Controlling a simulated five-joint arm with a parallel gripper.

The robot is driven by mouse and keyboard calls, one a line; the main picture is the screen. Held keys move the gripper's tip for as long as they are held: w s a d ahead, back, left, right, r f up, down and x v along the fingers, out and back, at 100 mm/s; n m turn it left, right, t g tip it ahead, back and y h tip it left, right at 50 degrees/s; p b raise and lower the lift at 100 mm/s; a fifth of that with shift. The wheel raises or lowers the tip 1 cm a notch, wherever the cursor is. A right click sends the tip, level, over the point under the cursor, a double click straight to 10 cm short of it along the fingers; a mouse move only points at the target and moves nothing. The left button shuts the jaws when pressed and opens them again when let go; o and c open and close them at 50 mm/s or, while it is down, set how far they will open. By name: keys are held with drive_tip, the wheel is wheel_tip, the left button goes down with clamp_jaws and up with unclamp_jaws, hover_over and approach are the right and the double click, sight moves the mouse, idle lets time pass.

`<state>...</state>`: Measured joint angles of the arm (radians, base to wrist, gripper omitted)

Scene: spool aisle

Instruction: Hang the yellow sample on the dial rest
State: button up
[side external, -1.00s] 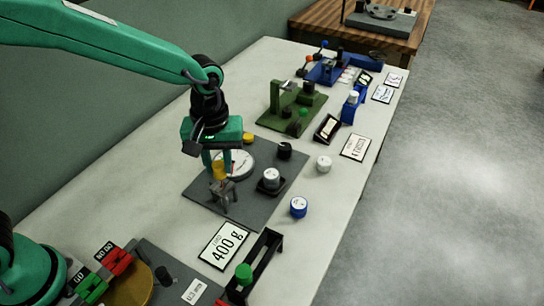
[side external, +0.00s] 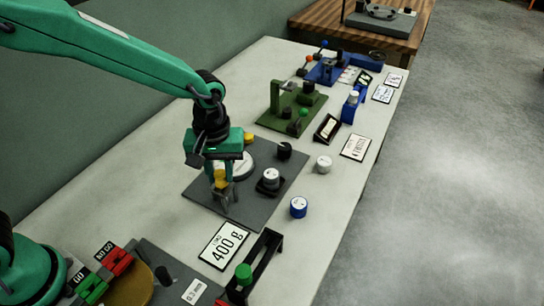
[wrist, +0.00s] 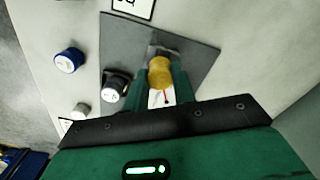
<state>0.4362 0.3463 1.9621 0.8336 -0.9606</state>
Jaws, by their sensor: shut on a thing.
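The yellow sample (side external: 220,178) is held between the fingers of my gripper (side external: 221,174), which is shut on it. In the wrist view the yellow sample (wrist: 160,72) shows between the two green fingertips. A small grey stand (side external: 225,194), probably the rest, is on the dark grey plate directly below the sample. I cannot tell whether the sample touches it. The white dial (side external: 240,164) lies just behind the gripper, partly hidden by it. The wrist view shows a bit of the dial face with a red needle beyond the sample.
The dark grey plate (side external: 255,208) also carries a white-topped weight (side external: 271,177) and a black knob (side external: 284,150). A blue weight (side external: 299,207) and a white one (side external: 324,164) stand right of it. A 400 g card (side external: 224,245) lies in front. A green fixture (side external: 291,108) stands behind.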

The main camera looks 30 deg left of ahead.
drive_tip(key=o, duration=1)
drive_tip(key=shift+f, duration=0.2)
drive_tip(key=shift+o, duration=0.2)
drive_tip(key=shift+r, duration=0.1)
drive_tip(key=shift+r, duration=3.85)
drive_tip(key=shift+a, duration=0.1)
drive_tip(key=shift+s+a+r, duration=0.15)
drive_tip(key=shift+a+r, duration=0.25)
drive_tip(key=s+a+r+m+t, duration=0.2)
drive_tip(key=s+a+r+m, duration=0.1)
drive_tip(key=s+a, duration=0.4)
drive_tip(key=s+a+r+m+t, duration=0.3)
drive_tip(key=s+a+r, duration=0.1)
drive_tip(key=s+a, duration=0.3)
drive_tip(key=shift+s+a+r+t, duration=0.2)
drive_tip(key=shift+s+a+t, duration=0.15)
drive_tip(key=shift+a, duration=0.9)
